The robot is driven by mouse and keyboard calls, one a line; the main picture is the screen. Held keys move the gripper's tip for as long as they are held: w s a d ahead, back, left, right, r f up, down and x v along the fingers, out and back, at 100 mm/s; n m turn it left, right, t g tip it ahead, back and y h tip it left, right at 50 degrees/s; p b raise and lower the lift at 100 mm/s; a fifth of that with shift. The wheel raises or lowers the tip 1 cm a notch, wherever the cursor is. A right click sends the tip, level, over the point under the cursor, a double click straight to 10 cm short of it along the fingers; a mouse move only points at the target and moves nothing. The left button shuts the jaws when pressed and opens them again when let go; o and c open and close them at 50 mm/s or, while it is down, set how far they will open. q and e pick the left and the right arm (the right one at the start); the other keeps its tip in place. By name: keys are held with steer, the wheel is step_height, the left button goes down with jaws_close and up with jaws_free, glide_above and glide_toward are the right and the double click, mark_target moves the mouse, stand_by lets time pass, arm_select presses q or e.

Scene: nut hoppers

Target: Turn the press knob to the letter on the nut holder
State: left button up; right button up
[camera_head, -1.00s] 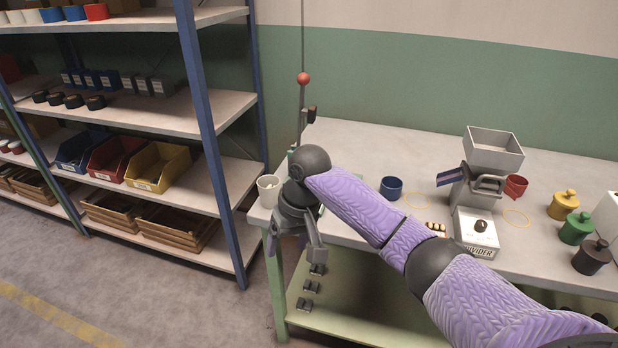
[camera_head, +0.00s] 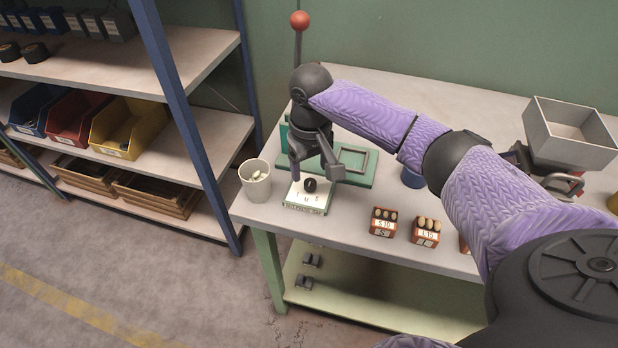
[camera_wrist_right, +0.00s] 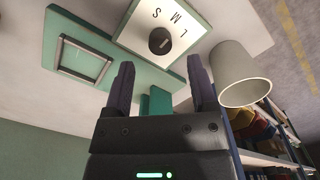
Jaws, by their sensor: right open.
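The press knob (camera_head: 310,185) is a small black dial on a white panel (camera_head: 297,198) with letters around it, at the front of the green press (camera_head: 358,178). In the right wrist view the knob (camera_wrist_right: 162,41) lies just beyond my fingertips, and the letters S, M and L show. My right gripper (camera_head: 315,172) is open and pointed down over the panel, its fingers on either side of the knob in the picture; contact is not clear. Two red-brown nut holders (camera_head: 382,228) (camera_head: 425,235) stand to the right; their label letters are too small to read surely. My left gripper is out of view.
A white cup (camera_head: 256,186) with nuts stands left of the panel, close to the gripper. A blue cup (camera_head: 412,177) and a grey hopper (camera_head: 570,135) are to the right. A red-balled lever (camera_head: 299,22) rises behind my wrist. Shelving (camera_head: 205,125) stands left.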

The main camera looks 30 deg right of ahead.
mark_target(310, 182)
step_height(310, 182, down, 4)
steer(key=shift+f+b, duration=0.1)
steer(key=shift+b, duration=0.55)
jaws_close()
